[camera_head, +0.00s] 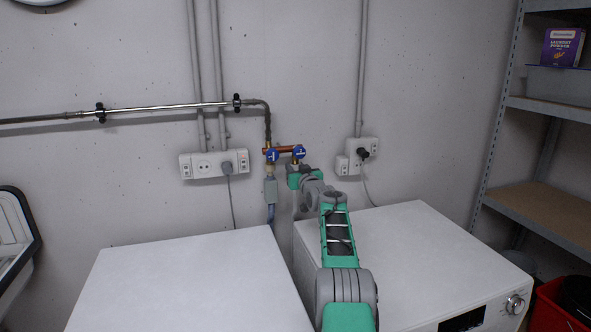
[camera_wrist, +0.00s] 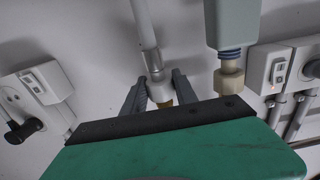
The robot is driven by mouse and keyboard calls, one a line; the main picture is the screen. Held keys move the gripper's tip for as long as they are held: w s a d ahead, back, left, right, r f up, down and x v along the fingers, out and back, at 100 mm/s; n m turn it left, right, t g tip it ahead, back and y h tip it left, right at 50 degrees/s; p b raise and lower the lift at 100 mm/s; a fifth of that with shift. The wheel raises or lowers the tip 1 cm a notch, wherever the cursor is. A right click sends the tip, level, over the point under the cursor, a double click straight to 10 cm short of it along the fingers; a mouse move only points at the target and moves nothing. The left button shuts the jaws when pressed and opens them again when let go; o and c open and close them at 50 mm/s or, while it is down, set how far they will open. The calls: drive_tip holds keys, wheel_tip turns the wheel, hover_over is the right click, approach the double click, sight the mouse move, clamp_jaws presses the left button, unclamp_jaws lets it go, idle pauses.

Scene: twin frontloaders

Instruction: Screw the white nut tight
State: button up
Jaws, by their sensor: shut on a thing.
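The white nut (camera_wrist: 158,90) sits at the end of a grey hose (camera_wrist: 146,38) in the wrist view, with a bit of brass showing beside it. My gripper (camera_wrist: 159,84) has one dark finger on each side of the nut and is shut on it. In the head view my gripper (camera_head: 295,168) is at the wall below the right blue-handled valve (camera_head: 299,152). There the nut is mostly hidden by my gripper and arm. The thread and how far the nut is seated cannot be made out.
A second, cream nut (camera_wrist: 229,80) under a grey-green box (camera_wrist: 232,22) is close beside my gripper. The left blue valve (camera_head: 271,155) is next to it. Two white machines (camera_head: 190,280) (camera_head: 420,250) stand below. Sockets (camera_head: 214,164) (camera_head: 357,156) flank the valves. A shelf (camera_head: 545,115) stands right.

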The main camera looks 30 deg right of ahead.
drive_tip(key=shift+w+r, duration=0.1)
drive_tip(key=shift+r, duration=0.05)
clamp_jaws()
drive_tip(key=n+y+p, duration=0.1)
drive_tip(key=p, duration=0.1)
drive_tip(key=shift+r+p, duration=0.2)
drive_tip(key=shift+p, duration=0.15)
drive_tip(key=y+p, duration=0.2)
drive_tip(key=p, duration=0.1)
drive_tip(key=shift+n+t, duration=0.3)
drive_tip(key=shift+n, duration=0.1)
drive_tip(key=shift+w+f+p, duration=0.1)
drive_tip(key=shift+p, duration=0.35)
drive_tip(key=n+y+p, duration=0.1)
drive_tip(key=p, duration=0.2)
drive_tip(key=shift+a+p, duration=0.1)
drive_tip(key=shift+p, duration=0.3)
drive_tip(key=shift+f+y, duration=0.2)
drive_tip(key=shift+y, duration=0.1)
drive_tip(key=o, duration=1)
unclamp_jaws()
drive_tip(key=shift+a, duration=0.15)
drive_tip(key=shift+o, duration=0.2)
drive_tip(key=shift+d, duration=0.25)
